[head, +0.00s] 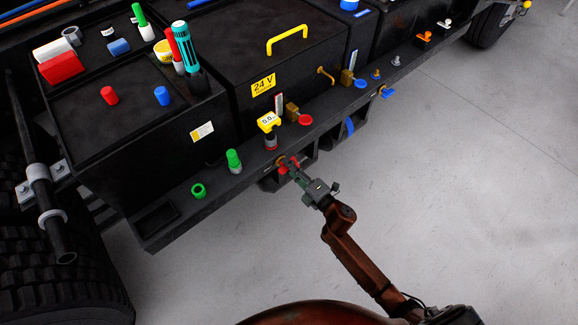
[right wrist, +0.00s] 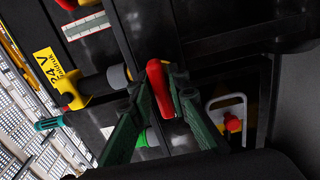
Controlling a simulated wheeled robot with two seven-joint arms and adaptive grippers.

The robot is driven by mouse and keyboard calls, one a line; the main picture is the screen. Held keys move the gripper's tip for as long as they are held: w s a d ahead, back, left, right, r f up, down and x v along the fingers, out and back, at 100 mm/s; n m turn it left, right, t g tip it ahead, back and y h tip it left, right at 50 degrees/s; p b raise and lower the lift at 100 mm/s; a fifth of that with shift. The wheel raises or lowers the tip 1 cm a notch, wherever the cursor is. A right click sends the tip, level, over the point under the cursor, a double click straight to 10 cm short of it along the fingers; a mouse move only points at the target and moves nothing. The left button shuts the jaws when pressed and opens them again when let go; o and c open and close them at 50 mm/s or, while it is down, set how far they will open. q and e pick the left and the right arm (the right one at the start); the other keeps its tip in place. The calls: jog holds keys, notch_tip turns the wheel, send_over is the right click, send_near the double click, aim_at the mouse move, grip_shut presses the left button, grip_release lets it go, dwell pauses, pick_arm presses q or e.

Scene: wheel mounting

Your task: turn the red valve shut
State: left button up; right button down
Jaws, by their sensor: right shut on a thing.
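In the right wrist view the long red handle (right wrist: 159,88) lies between the two green fingers and runs nearly up and down the picture, slightly tilted. The fingers and wrist hide part of the valve in the head view. My left gripper is not in view.
A green bottle (head: 233,160) and green ring (head: 198,190) are to the left. Open grey floor (head: 460,190) lies right.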

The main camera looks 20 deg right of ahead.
jog(key=shift+d, duration=0.1)
jog(key=c, duration=2)
grip_release()
jog(key=shift+o, duration=0.2)
jog(key=v, duration=1.2)
